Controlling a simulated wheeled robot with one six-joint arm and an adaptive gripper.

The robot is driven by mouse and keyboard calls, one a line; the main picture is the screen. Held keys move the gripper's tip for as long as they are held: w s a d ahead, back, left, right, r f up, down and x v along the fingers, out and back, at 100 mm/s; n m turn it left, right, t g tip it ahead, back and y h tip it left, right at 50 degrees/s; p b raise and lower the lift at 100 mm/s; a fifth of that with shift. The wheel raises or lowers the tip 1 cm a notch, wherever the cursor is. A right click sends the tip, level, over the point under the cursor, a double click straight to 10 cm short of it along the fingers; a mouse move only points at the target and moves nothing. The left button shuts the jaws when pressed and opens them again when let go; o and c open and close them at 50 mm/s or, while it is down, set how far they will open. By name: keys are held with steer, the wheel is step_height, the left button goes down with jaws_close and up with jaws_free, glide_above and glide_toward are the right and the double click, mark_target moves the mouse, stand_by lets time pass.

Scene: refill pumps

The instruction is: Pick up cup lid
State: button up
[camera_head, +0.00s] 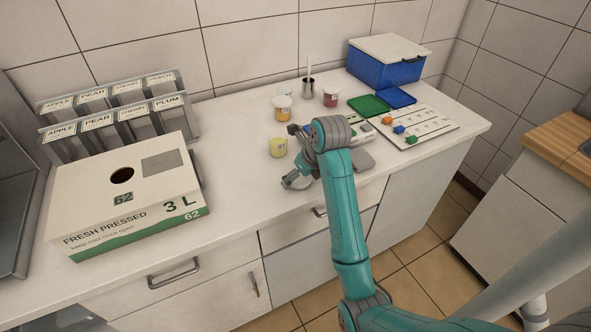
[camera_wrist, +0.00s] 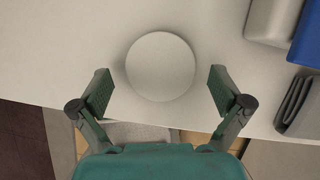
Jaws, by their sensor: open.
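The cup lid (camera_wrist: 160,66) is a round, pale disc lying on the white counter near its front edge. In the wrist view it sits between and slightly ahead of my open fingers, with a gap on both sides. My gripper (camera_wrist: 160,92) is open and empty, with one green-padded finger to the left of the lid and one to the right. In the head view my gripper (camera_head: 297,180) is low over the counter's front part, and the lid is mostly hidden there by my gripper and arm.
A large juice box (camera_head: 130,200) stands left. A board with colored blocks (camera_head: 425,128) and a blue bin (camera_head: 385,68) are right.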

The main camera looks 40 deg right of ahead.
steer(key=shift+f, duration=0.1)
steer(key=c, duration=0.8)
steer(key=shift+w+r, duration=0.1)
steer(key=shift+r, duration=0.1)
